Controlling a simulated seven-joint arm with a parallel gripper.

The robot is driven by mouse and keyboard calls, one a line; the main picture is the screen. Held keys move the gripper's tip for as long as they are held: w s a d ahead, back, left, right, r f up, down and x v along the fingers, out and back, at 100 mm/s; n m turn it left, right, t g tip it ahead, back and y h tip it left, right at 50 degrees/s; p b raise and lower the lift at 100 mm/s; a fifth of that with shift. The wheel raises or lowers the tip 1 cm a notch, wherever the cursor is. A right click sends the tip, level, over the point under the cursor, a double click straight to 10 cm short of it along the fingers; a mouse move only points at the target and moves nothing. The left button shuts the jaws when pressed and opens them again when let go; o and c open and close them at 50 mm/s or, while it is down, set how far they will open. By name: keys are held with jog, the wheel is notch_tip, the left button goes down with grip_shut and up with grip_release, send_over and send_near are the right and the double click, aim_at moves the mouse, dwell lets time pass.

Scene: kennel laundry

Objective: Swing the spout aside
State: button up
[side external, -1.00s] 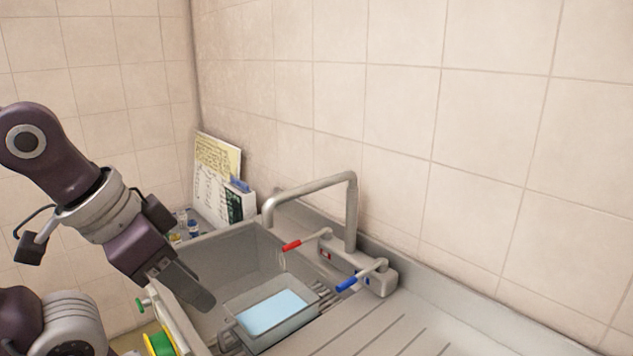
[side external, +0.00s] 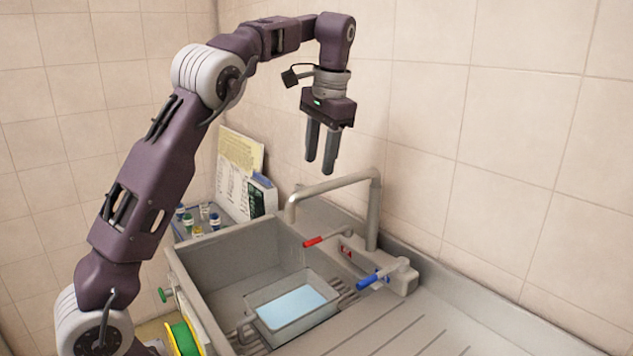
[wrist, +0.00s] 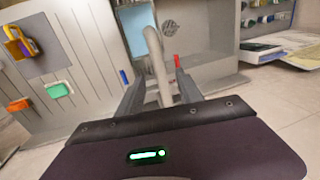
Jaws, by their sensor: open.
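The spout (side external: 335,186) is a grey pipe that rises from the tap body at the sink's back and bends over, its mouth hanging above the basin's back edge. My gripper (side external: 320,165) is open and empty, fingers pointing down, above the spout's horizontal run in the side view. In the wrist view the spout (wrist: 157,62) shows between my two fingers (wrist: 158,80). I cannot tell how far above it the fingertips are, and no contact is clear.
A red lever (side external: 313,241) and a blue lever (side external: 373,279) stand on the tap body. A tub of water (side external: 258,318) sits in the sink (side external: 196,265). Papers (side external: 240,165) and small bottles (side external: 200,215) stand behind left.

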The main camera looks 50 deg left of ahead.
aim_at(316, 186)
jog(key=f, duration=0.4)
jog(key=a+f, duration=0.1)
jog(key=f, duration=0.1)
grip_shut()
dwell(1.2)
